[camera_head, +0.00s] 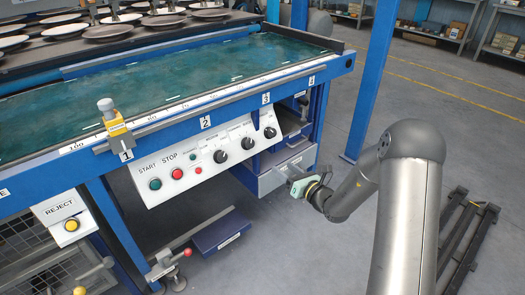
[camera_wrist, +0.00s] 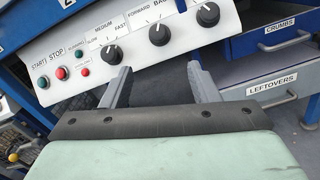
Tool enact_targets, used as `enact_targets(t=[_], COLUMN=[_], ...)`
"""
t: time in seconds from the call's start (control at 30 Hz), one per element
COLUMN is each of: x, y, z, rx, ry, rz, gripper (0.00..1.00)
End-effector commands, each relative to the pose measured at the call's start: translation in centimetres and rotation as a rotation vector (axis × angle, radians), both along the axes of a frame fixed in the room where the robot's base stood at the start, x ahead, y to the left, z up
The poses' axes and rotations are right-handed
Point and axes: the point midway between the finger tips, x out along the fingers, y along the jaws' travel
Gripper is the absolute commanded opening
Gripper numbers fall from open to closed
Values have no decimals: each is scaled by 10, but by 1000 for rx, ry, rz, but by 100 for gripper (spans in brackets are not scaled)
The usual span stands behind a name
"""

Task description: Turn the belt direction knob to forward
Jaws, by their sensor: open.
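The white control panel (camera_head: 205,158) sits on the front of the blue machine. The belt direction knob (camera_wrist: 159,34) is the middle of three black knobs, with the words FORWARD and BACK above it in the wrist view. Its white pointer looks roughly upward; its exact setting is too small to tell. It also shows in the head view (camera_head: 247,143). My gripper (camera_wrist: 159,68) is open and empty, its two fingers spread wide. In the wrist view the knob lies beyond the fingertips, between their lines, with a gap. In the head view my gripper (camera_head: 294,183) is right of and below the knob.
The speed knob (camera_wrist: 112,53) is on the left and another black knob (camera_wrist: 207,14) on the right. Start (camera_wrist: 43,82) and stop (camera_wrist: 61,73) buttons are further left. Drawers marked CRUMBS (camera_wrist: 275,35) and LEFTOVERS (camera_wrist: 272,85) stand close on the right.

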Motion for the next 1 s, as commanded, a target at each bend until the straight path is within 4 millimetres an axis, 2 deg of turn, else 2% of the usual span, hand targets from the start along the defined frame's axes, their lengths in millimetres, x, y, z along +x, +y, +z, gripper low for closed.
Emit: enact_targets(t=[0.7, 1.0], x=[105, 123], y=[97, 112], z=[0, 2], rx=[-2, -3], ry=[-4, -1], rz=[5, 4], gripper=[55, 55])
